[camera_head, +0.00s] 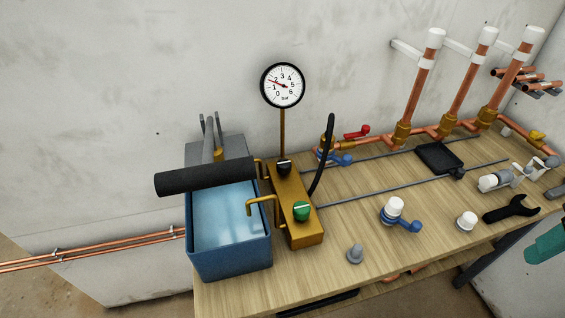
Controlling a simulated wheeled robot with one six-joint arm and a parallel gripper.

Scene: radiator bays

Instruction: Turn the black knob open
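The black knob (284,167) sits on top of a long brass block (290,224), at its far end by the gauge stem. It has a small pale mark on top; I cannot tell from this whether the valve is open or shut. A green knob (302,211) with a pale bar sits on the near end of the same block. A round pressure gauge (283,85) marked in bar stands behind the block, its needle pointing to the upper left, near 2. My gripper is not in view.
A blue water tank (230,262) with a dark pump handle (205,178) adjoins the block on the left. A black hose (323,150) rises just right of the block. Valves, a black spanner (511,208) and fittings lie on the wooden bench (345,220). A teal thing is cut off at the right edge.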

